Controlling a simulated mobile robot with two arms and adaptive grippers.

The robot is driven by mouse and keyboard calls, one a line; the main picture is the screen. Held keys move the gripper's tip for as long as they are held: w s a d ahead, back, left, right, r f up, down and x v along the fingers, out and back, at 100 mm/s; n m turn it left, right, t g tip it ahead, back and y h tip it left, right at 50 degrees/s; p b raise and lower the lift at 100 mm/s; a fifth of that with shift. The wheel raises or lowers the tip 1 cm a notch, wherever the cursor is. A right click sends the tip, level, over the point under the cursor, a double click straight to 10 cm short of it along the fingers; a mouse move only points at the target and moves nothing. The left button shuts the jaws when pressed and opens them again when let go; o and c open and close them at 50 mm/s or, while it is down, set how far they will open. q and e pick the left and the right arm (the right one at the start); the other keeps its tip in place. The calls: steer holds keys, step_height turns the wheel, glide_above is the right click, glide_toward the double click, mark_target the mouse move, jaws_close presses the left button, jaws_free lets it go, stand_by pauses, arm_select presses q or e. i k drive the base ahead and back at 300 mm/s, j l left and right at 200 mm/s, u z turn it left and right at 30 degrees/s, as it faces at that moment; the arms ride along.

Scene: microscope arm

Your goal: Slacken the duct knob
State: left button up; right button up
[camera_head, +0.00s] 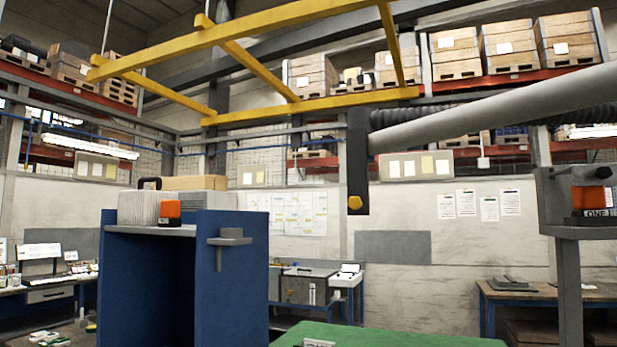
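A small yellow hexagonal knob (355,203) is on the lower end of a dark upright bracket (357,150), right of the picture's middle. It looks like the duct knob, but I see no label on it. A thick light-grey tube (490,113) runs from the right edge to the bracket, with a dark ribbed hose (445,116) behind it. Nothing touches the knob. Neither of my grippers is in view.
A blue cabinet (235,285) with an orange-and-black item (169,209) on its shelf stands left. A green surface (400,338) lies below the bracket. A grey post stand (568,260) is at right. A yellow overhead frame (262,64) crosses above. Space around the knob looks open.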

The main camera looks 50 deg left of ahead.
mark_target(355, 202)
steer(key=u, duration=1.25)
steer(key=i+j, duration=0.2)
steer(key=j, duration=0.15)
steer(key=i+j, duration=0.2)
steer(key=j, duration=0.15)
